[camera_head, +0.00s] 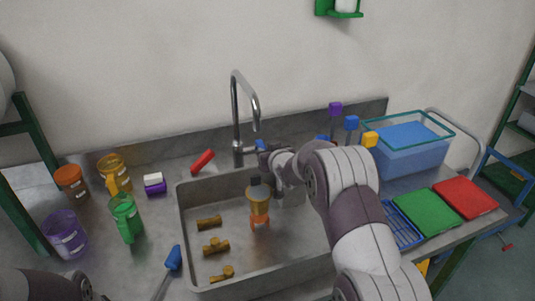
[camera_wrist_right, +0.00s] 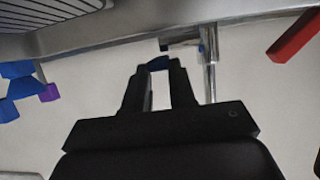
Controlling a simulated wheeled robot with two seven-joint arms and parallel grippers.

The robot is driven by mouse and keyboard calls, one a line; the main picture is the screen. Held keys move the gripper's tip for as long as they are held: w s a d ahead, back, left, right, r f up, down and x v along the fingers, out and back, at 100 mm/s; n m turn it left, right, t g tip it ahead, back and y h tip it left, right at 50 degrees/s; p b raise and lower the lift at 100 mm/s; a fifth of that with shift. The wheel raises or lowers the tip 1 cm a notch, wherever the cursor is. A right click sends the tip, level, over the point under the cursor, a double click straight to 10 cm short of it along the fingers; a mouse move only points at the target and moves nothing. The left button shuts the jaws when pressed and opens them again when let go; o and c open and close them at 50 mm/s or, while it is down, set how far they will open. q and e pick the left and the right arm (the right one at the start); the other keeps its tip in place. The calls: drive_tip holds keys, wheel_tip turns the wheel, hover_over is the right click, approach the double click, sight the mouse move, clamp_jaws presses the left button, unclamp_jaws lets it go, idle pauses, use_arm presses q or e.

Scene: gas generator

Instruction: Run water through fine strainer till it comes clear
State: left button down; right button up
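A tall metal tap (camera_head: 237,120) stands behind the sink (camera_head: 187,225). My right gripper (camera_head: 262,150) is at the tap's base, partly hidden by my own arm. In the right wrist view its fingers (camera_wrist_right: 158,78) stand on either side of a small blue handle (camera_wrist_right: 158,62), which fills the gap at the tips. The tap (camera_wrist_right: 208,65) is just right of it there. No water flow is visible. Only a dark part of my left arm shows at bottom left; its gripper is out of view.
Several brass fittings (camera_head: 215,246) lie in the sink. Coloured cups (camera_head: 126,215) stand on the left counter, with a blue-handled tool (camera_head: 173,258) in front. A red piece (camera_head: 202,161) lies behind the sink. A blue bin (camera_head: 408,150) and coloured trays (camera_head: 428,212) are at right.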

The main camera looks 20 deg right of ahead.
drive_tip(key=o, duration=0.4)
drive_tip(key=shift+o, duration=0.2)
drive_tip(key=v, duration=1.2)
drive_tip(key=shift+s+r+b, duration=0.15)
drive_tip(key=shift+s+b, duration=0.1)
drive_tip(key=shift+b, duration=0.05)
drive_tip(key=s+a+f+g+p, duration=0.1)
drive_tip(key=s+g, duration=0.3)
drive_tip(key=s, duration=0.5)
drive_tip(key=s+a+f+g+p, duration=0.1)
drive_tip(key=s+g+p, duration=0.3)
drive_tip(key=s, duration=0.5)
drive_tip(key=s+a+f+g+p, duration=0.1)
drive_tip(key=s+a+g+p, duration=0.2)
drive_tip(key=s, duration=0.6)
drive_tip(key=shift+s+a+g, duration=0.25)
drive_tip(key=shift+a+g, duration=0.15)
drive_tip(key=shift+g, duration=0.2)
